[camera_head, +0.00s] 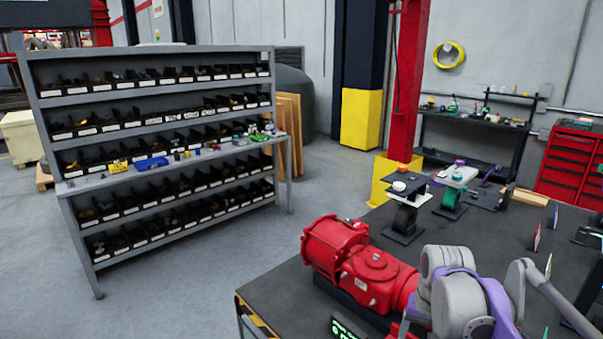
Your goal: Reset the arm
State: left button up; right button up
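A grey and purple jointed arm (462,292) is at the bottom right, over the dark workbench (290,293). It looks like one of my own arms, bent at its rounded joints, with a grey link running off toward the right edge. No gripper fingers show on it. The red valve actuator (372,268) lies on the bench just left of the arm, which hides its right end. Neither of my grippers can be made out.
A grey shelf rack (158,68) full of small bins stands at the left. A small black stand (404,219) and other fixtures are at the bench's far side. A red post (408,90) rises behind the bench. The floor between rack and bench is clear.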

jog(key=s+a+f+n+t, duration=0.2)
jog(key=s+a+f, duration=0.2)
jog(key=s+f, duration=0.2)
jog(key=s+a+f+n+t, duration=0.2)
jog(key=s+a+f+n, duration=0.1)
jog(key=s, duration=0.8)
notch_tip(320, 180, down, 3)
jog(key=shift+a+r, duration=0.15)
jog(key=shift+a, duration=0.4)
jog(key=shift+d, duration=0.1)
